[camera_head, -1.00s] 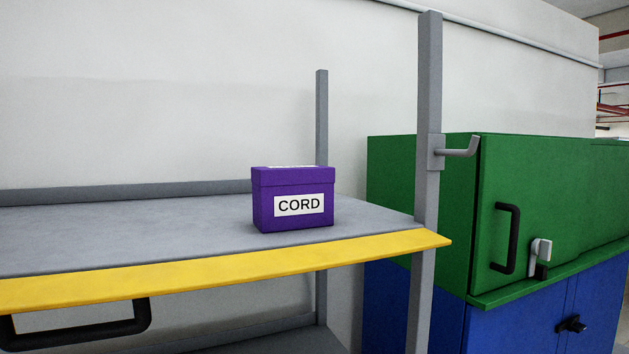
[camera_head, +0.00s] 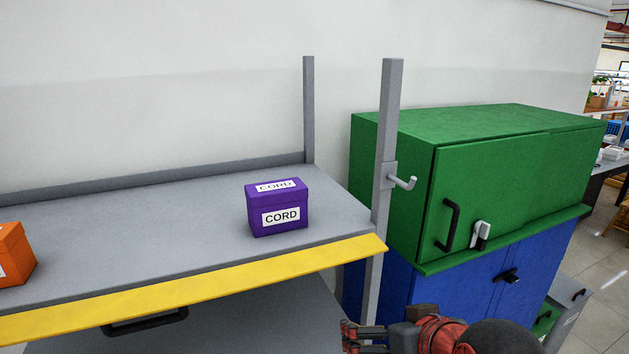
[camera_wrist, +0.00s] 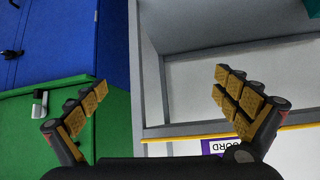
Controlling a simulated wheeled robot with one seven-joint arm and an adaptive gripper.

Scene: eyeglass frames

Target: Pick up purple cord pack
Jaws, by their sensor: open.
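The purple cord pack (camera_head: 277,207) is a box with white CORD labels on its top and front. It stands upright on the grey shelf (camera_head: 150,227), near the right end and behind the yellow front edge. My gripper (camera_head: 347,338) shows at the bottom of the head view, in front of and below the shelf, right of the pack and apart from it. In the wrist view my gripper (camera_wrist: 160,95) has its two padded fingers spread wide with nothing between them. Part of the pack (camera_wrist: 212,147) shows there beyond the right finger, mostly hidden by it.
An orange box (camera_head: 14,254) stands at the shelf's left. A grey post (camera_head: 387,140) with a hook (camera_head: 404,183) rises at the shelf's right corner. A green cabinet (camera_head: 500,190) on a blue one (camera_head: 490,300) stands to the right. The shelf around the pack is clear.

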